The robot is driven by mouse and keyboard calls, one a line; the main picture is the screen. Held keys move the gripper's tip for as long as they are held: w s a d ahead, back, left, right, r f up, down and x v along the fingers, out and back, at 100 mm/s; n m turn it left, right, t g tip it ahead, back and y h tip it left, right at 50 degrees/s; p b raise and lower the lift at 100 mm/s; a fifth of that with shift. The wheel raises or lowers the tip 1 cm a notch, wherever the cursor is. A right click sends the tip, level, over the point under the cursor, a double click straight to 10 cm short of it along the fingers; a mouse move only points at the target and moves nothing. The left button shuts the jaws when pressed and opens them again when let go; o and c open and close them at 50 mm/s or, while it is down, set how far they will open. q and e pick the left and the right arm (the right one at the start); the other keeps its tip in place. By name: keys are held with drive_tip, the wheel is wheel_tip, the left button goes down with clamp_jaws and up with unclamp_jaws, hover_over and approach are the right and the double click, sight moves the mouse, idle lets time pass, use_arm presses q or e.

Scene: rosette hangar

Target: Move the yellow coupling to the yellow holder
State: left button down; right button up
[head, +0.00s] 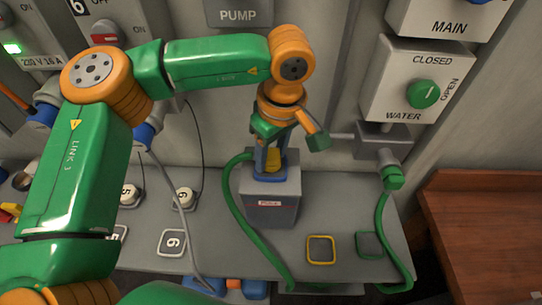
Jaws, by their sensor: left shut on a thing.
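The yellow coupling (273,160) shows as a small yellow piece at the top of a grey box (271,207) with a red label. My left gripper (271,165) points down over the box and is shut on the yellow coupling. The fingers and wrist hide part of it, and I cannot tell whether it is seated in the box or just clear of it. The yellow holder (320,262) is a yellow-rimmed square on the bench, right of and nearer than the box; it looks empty. My right gripper is not in view.
A green hose (238,217) curves from beside the box along the bench front. Another green length (382,217) hangs below the water valve (422,94). A green-rimmed square (369,245) lies right of the yellow holder. Numbered plugs (184,197) and cables stand left. A wooden table (490,235) is at right.

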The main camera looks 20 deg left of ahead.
use_arm(q)
drive_tip(key=shift+r, duration=0.25)
wheel_tip(320, 180, up, 2)
drive_tip(key=shift+w+r, duration=0.1)
drive_tip(key=shift+r, duration=0.05)
drive_tip(key=s+d+r+b, duration=0.2)
drive_tip(key=s+r+b, duration=0.1)
drive_tip(key=s+r, duration=0.7)
drive_tip(key=s, duration=0.4)
drive_tip(key=shift+d, duration=0.4)
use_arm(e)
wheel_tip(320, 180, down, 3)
